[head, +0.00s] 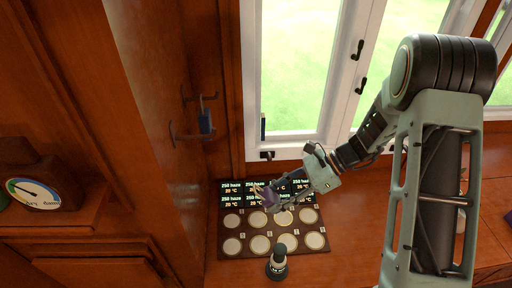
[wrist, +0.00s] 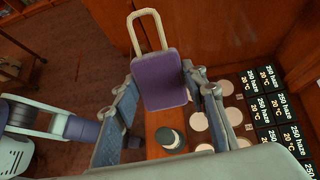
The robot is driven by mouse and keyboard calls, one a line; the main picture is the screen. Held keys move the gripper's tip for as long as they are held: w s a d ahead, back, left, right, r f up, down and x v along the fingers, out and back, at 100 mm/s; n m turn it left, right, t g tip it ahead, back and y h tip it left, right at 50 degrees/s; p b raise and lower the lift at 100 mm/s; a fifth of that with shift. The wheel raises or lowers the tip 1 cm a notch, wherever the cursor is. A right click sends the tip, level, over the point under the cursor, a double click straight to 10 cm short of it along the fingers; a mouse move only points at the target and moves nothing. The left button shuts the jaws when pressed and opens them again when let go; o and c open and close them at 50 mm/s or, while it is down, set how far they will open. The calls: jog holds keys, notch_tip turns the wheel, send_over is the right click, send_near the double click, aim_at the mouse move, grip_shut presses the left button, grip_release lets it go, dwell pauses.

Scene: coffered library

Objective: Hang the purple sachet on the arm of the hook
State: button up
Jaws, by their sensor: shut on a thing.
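The purple sachet (head: 269,197) is held in my gripper (head: 273,195) in the head view, above the dark panel. In the wrist view the sachet (wrist: 161,80) sits between the two fingers (wrist: 160,97), with its pale loop (wrist: 148,31) standing up from its top and free of any hook. My gripper is shut on the sachet body. A metal hook with thin arms (head: 187,135) is on the wooden wall at the left in the head view. A blue item (head: 205,121) hangs at its upper arm. The sachet is right of and below the hook, apart from it.
A dark panel (head: 225,242) with pale discs and black labels lies on the wooden surface below my gripper. A dark, white-banded object (head: 277,263) stands at its front edge. A dial gauge (head: 36,193) is at far left. Windows (head: 298,65) stand behind.

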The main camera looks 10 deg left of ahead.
jog(key=w+a+r+m+t+y+b, duration=0.1)
jog(key=w+a+r+m+t+y, duration=0.2)
jog(key=r, duration=0.4)
jog(key=w+a+r+m+y, duration=0.1)
jog(key=w+a+r+y, duration=0.2)
jog(key=r, duration=0.4)
jog(key=s+a+f+b, duration=0.1)
jog(key=s+a+b, duration=0.1)
jog(key=a, duration=0.4)
jog(key=s+a+f+b, duration=0.2)
jog(key=a, duration=0.4)
jog(key=shift+s+a+f, duration=0.15)
jog(key=shift+s+f, duration=0.1)
jog(key=shift+s, duration=0.1)
dwell(0.7)
jog(key=o, duration=1.2)
